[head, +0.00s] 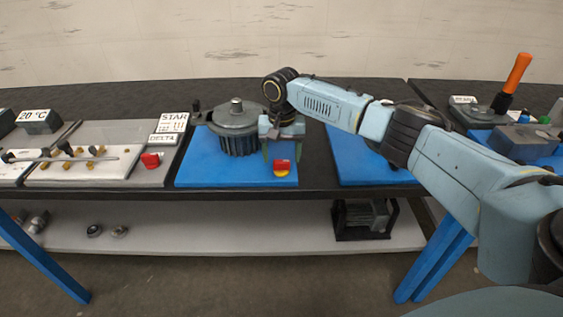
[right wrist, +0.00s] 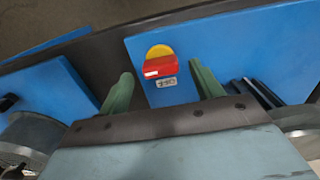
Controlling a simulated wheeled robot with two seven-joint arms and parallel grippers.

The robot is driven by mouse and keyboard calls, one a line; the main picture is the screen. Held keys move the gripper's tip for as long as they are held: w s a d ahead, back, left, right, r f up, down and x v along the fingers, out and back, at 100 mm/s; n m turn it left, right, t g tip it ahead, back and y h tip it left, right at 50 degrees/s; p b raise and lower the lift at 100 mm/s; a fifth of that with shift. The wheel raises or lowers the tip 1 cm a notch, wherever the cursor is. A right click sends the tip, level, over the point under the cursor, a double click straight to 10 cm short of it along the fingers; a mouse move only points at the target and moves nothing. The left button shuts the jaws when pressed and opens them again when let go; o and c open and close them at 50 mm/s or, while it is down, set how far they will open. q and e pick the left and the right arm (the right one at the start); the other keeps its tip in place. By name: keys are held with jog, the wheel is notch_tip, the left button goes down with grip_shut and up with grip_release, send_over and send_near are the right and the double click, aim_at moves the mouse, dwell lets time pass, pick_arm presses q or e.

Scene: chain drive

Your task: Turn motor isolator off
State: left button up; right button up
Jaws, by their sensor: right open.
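The motor isolator (head: 282,167) is a small red and yellow switch near the front right corner of the middle blue mat. In the right wrist view the isolator (right wrist: 160,62) shows its red handle part, yellow rounded part and a small label beside it. My right gripper (head: 280,155) is open, over the mat just behind the isolator. In the right wrist view the two green fingers of the right gripper (right wrist: 160,90) stand apart on either side of the isolator, with nothing visible between them touching it. My left gripper is not in view.
A finned grey motor (head: 238,128) stands on the blue mat (head: 200,170), close left of my right gripper. A board with another red switch (head: 151,160) lies to the left. An orange-handled tool (head: 517,75) stands at the right. The front mat edge is clear.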

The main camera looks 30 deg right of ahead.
aim_at(282, 165)
jog(key=shift+f, duration=0.95)
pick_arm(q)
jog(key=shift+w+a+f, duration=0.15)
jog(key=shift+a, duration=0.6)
pick_arm(e)
jog(key=shift+f, duration=0.2)
